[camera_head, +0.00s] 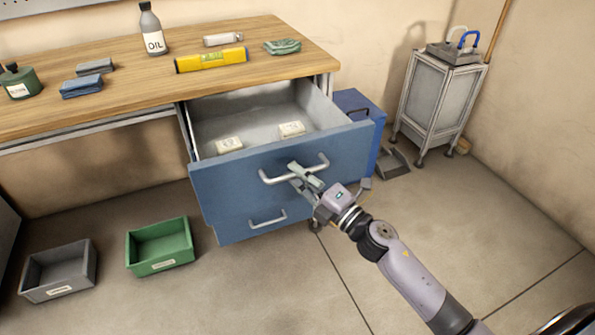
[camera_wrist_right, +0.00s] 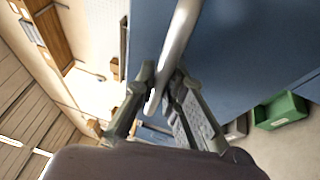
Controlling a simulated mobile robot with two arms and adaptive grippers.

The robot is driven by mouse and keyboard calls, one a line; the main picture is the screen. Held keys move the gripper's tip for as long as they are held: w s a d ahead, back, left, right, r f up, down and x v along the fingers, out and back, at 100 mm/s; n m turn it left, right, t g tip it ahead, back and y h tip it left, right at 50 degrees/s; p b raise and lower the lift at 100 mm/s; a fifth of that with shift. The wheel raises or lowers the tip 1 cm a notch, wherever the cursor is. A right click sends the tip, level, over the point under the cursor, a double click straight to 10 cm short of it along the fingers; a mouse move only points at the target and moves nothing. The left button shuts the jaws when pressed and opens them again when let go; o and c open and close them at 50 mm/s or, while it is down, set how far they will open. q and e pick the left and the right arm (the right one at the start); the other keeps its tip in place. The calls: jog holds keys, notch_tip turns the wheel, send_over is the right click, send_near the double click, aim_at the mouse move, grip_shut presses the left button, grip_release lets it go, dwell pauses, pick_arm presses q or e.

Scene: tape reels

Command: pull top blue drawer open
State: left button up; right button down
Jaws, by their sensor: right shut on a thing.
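The top blue drawer (camera_head: 222,181) under the wooden workbench stands well open in the head view. Two small pale labelled blocks lie inside it, one left (camera_head: 229,145) and one right (camera_head: 292,129). My right gripper (camera_head: 300,172) is shut on the drawer's silver bar handle (camera_head: 321,166), near the middle of the bar. In the right wrist view the handle (camera_wrist_right: 178,45) runs between the two fingers in front of the blue drawer face (camera_wrist_right: 235,50). My left gripper is not in view.
A lower drawer with its own handle (camera_head: 268,219) is closed. A green bin (camera_head: 160,245) and a grey bin (camera_head: 58,271) stand on the floor to the left. A metal cabinet (camera_head: 436,105) stands at the right.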

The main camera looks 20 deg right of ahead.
jog(key=c, duration=1.7)
grip_release()
jog(key=shift+o, duration=0.2)
jog(key=v, duration=1.2)
jog(key=shift+d+f, duration=0.1)
jog(key=shift+f, duration=0.05)
